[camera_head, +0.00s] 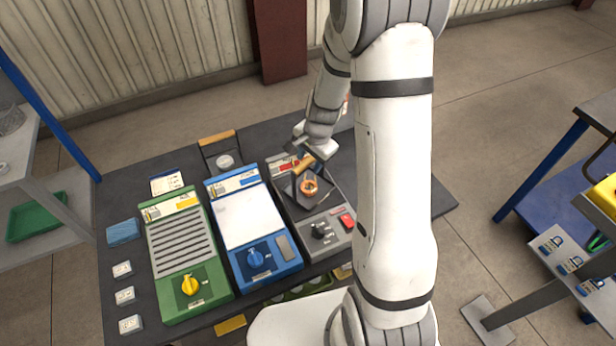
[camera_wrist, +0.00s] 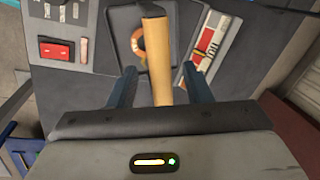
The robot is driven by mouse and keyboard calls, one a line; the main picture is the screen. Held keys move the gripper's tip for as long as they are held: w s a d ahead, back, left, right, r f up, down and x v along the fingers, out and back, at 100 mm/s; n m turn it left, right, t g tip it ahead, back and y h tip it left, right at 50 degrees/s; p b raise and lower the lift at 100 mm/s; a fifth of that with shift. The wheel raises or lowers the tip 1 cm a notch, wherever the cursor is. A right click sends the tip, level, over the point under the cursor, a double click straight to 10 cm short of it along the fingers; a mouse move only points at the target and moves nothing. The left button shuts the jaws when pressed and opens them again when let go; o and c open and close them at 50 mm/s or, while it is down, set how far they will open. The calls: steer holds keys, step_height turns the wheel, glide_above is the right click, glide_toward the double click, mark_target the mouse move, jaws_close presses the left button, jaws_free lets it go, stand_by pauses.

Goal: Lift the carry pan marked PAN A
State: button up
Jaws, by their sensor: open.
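A dark square pan (camera_head: 297,191) with a wooden handle (camera_head: 304,165) sits on the dark grey station at the right of the bench. A copper-orange ring (camera_head: 310,186) lies in it. My gripper (camera_head: 303,154) is close over the handle. In the wrist view, my gripper (camera_wrist: 158,72) is open, with the handle (camera_wrist: 157,50) between its two blue fingers and a gap on each side. The pan (camera_wrist: 120,20) and ring (camera_wrist: 136,42) show beyond. No PAN A marking is readable. A second dark pan (camera_head: 210,152) with a wooden handle (camera_head: 217,137) lies behind the blue station.
A blue station (camera_head: 235,215) and a green station (camera_head: 165,225) stand left of the grey one, each with a knob. The grey station has a red switch (camera_head: 346,221) and black knob (camera_head: 319,230). A printed card (camera_wrist: 212,45) lies beside the handle. Small white tags (camera_head: 125,295) line the bench's left edge.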

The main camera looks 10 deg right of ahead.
steer(key=shift+w+a+f, duration=0.1)
steer(key=shift+w+f, duration=0.05)
steer(key=shift+f, duration=0.6)
steer(key=shift+w+f, duration=0.15)
steer(key=shift+f, duration=0.55)
steer(key=shift+c, duration=0.2)
jaws_close()
